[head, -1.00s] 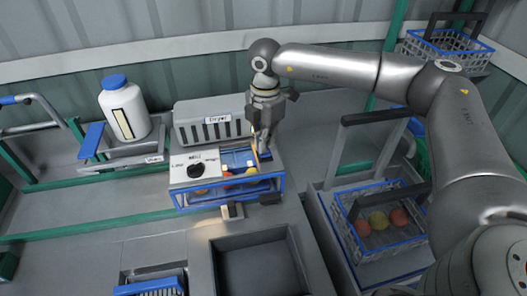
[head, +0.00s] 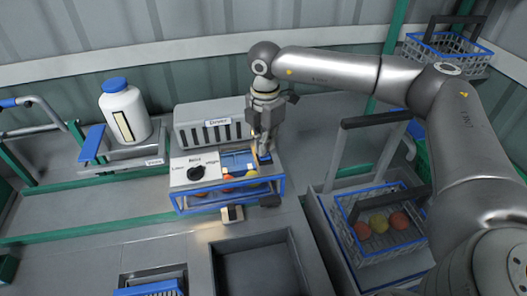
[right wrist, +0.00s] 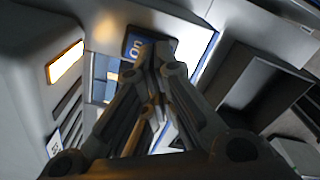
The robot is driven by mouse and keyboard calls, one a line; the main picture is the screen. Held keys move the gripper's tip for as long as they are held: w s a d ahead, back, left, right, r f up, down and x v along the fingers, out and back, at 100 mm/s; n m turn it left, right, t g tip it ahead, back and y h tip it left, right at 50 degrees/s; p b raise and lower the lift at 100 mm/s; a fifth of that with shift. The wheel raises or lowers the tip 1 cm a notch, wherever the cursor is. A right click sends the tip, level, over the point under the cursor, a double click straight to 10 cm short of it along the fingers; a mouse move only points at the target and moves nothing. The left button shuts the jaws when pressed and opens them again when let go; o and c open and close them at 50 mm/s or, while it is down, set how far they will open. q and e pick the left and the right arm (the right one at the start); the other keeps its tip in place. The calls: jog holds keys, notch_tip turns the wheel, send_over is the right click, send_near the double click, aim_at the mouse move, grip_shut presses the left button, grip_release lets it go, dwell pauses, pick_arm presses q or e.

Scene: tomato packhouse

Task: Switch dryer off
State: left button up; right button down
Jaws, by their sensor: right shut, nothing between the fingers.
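The dryer (head: 218,134) is a grey slotted box labelled "Dryer" behind a blue-framed unit. The unit's white top has a black knob (head: 196,173), and fruit shows inside the blue frame. My right gripper (head: 263,152) points down over the right end of this unit, its fingers shut and empty. A small blue piece (head: 265,159) shows at its fingertips. In the right wrist view, a blue plate reading "On" (right wrist: 136,46) is right beside the closed fingertips (right wrist: 152,55). I cannot tell whether they touch it. My left gripper is out of view.
A white bottle with a blue cap (head: 125,110) stands on a stand at the left. An empty grey bin (head: 305,270) is in front. A blue-rimmed basket of fruit (head: 352,243) is at the right, and another basket (head: 440,52) is at the upper right.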

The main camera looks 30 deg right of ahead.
aim_at(265, 156)
jog(key=shift+f+b, duration=1.05)
jog(key=shift+f, duration=0.35)
dwell(0.7)
jog(key=shift+s+r, duration=0.1)
jog(key=shift+r+p, duration=0.65)
jog(key=shift+r, duration=0.15)
jog(key=shift+r+p, duration=1.35)
jog(key=shift+r, duration=1.35)
jog(key=shift+f, duration=0.1)
